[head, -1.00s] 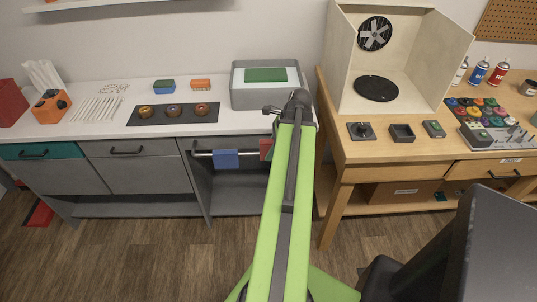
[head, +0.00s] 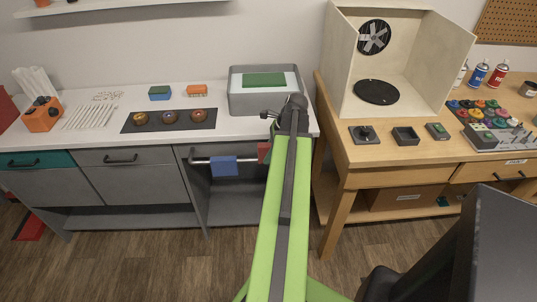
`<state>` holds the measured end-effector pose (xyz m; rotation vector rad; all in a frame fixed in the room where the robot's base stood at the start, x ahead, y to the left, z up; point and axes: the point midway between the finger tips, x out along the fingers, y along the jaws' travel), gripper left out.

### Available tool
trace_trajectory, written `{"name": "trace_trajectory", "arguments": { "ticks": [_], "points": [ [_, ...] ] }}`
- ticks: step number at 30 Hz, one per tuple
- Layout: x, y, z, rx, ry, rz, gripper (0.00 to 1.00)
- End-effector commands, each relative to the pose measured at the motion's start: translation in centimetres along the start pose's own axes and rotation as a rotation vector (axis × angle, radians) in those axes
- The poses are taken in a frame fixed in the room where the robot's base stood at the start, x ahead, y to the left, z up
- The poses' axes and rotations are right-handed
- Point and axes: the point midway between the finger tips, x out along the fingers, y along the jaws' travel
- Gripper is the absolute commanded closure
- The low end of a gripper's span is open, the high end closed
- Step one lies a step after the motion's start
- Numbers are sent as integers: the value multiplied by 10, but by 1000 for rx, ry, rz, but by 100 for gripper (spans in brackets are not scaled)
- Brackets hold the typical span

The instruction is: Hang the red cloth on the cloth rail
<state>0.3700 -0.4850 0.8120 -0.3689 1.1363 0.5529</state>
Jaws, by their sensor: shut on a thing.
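The red cloth (head: 263,152) shows as a small strip at the right part of the cloth rail (head: 200,161), just left of my green arm. The arm hides the rest of it. I cannot tell whether it lies over the rail or only hangs in front of it. My gripper (head: 285,112) is at the far end of my arm, above the counter's front edge near the cloth. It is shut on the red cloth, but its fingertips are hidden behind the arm. The rail runs across the open bay under the white counter.
A blue cloth (head: 224,166) hangs on the rail to the left of the red one. A grey tub (head: 264,104) stands on the counter behind my gripper. A wooden workbench (head: 345,152) stands close on the right. The floor before the grey cabinets is clear.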

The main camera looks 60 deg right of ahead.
Motion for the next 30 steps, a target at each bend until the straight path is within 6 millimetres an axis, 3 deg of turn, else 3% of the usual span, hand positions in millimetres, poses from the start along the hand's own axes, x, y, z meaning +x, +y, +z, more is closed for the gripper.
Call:
{"name": "trace_trajectory", "arguments": {
  "ticks": [15,27,28,30],
  "points": [
    [50,1,-12,-12,0,5,100],
    [55,2,-10,-16,0,7,100],
    [55,2,-10,-16,0,7,69],
    [55,2,-9,-17,0,7,60]
  ]
}}
